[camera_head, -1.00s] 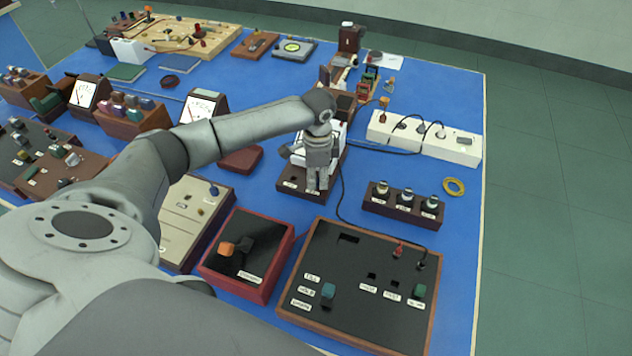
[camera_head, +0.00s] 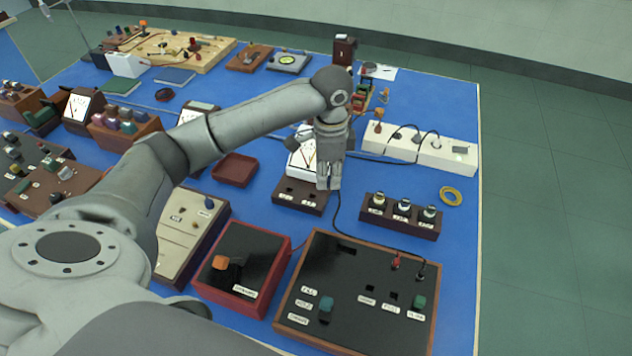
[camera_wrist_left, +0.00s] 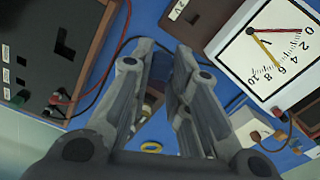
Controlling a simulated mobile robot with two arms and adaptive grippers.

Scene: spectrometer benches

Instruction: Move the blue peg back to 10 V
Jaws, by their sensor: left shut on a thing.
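The meter (camera_head: 302,158) has a white dial, and its brown base (camera_head: 300,204) carries two labelled sockets at the front. In the left wrist view the dial (camera_wrist_left: 262,45) is at upper right and the base (camera_wrist_left: 205,18) shows a "2 V" label; I cannot read a 10 V label. My left gripper (camera_head: 328,186) points down just right of the base's front. In the left wrist view its fingers (camera_wrist_left: 163,62) are shut on a small dark-blue piece (camera_wrist_left: 161,68), seemingly the blue peg, mostly hidden by them. My right gripper is not in view.
A three-knob block (camera_head: 401,222) stands to the right, near a yellow ring (camera_head: 451,196). A white power strip (camera_head: 420,150) with cables lies behind. A black panel box (camera_head: 355,285) and a red-framed box (camera_head: 242,268) stand in front. A black cable passes close by the gripper.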

